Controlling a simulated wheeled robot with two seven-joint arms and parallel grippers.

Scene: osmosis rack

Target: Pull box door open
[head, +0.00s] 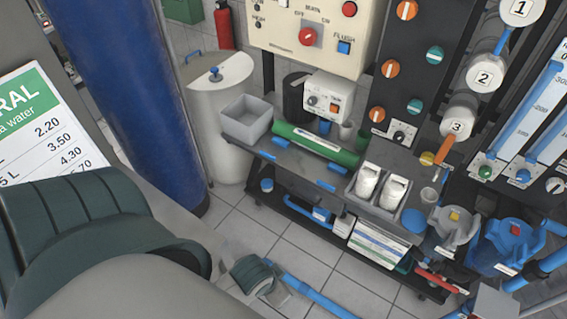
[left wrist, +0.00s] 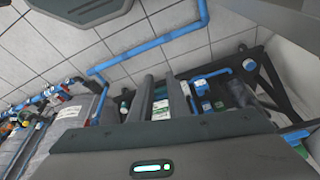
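A cream control box (head: 312,32) with a red knob, red buttons and a blue button is at the top of the head view; its front appears closed. A smaller white box (head: 328,97) with an orange switch stands on the bench below it. I cannot tell which box the task means. My left gripper (left wrist: 160,96) shows in the left wrist view with its two fingers apart. Bottles and a green-labelled item show beyond the gap, and nothing is clearly gripped. In the head view, my left arm fills the lower left, far from both boxes. My right gripper is not in view.
A large blue cylinder (head: 130,90) and a cream tank (head: 222,110) stand left of the bench. A grey bin (head: 246,119) and white jugs (head: 380,188) sit on the bench. A dark panel (head: 410,70) carries knobs and filters.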

